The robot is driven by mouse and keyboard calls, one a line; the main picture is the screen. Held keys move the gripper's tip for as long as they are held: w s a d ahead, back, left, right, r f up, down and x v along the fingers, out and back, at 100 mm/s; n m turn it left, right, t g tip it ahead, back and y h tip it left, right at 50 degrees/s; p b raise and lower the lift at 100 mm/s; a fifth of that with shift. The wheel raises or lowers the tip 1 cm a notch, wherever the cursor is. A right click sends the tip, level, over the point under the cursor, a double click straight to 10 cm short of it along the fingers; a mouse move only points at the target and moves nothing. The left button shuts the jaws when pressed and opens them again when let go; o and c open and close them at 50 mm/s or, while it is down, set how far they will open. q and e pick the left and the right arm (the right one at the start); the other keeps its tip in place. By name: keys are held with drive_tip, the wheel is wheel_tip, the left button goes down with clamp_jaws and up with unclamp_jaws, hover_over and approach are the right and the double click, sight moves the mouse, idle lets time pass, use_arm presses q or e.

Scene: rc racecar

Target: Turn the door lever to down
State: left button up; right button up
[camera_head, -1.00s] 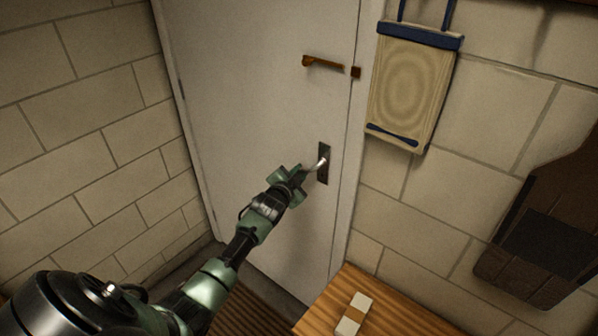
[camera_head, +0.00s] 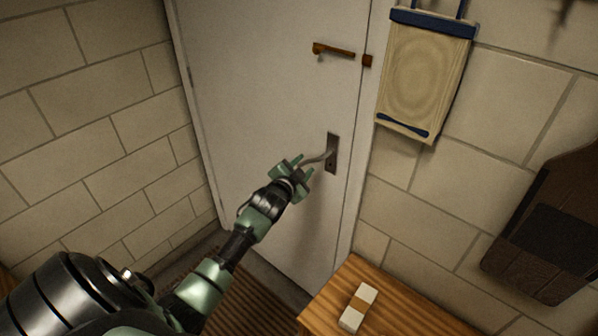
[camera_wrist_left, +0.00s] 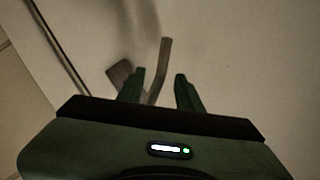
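The white door (camera_head: 255,110) has a metal lever (camera_head: 318,159) on a dark plate (camera_head: 332,150). In the head view the lever sticks out left of the plate and slopes slightly down to the left. My left gripper (camera_head: 296,170) is at the lever's left end, with its green fingers apart. In the left wrist view the lever (camera_wrist_left: 162,65) rises from between the two open fingertips (camera_wrist_left: 160,88), with the plate (camera_wrist_left: 120,72) left of it. I cannot tell whether a finger touches the lever. My right gripper is not in view.
A brown latch (camera_head: 335,50) sits higher on the door. A framed board (camera_head: 425,75) hangs on the brick wall to the right. A wooden table (camera_head: 390,310) with a small white block (camera_head: 358,308) stands below. A dark brown object (camera_head: 550,225) is at the right.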

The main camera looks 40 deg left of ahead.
use_arm(q)
drive_tip(key=shift+v, duration=2.1)
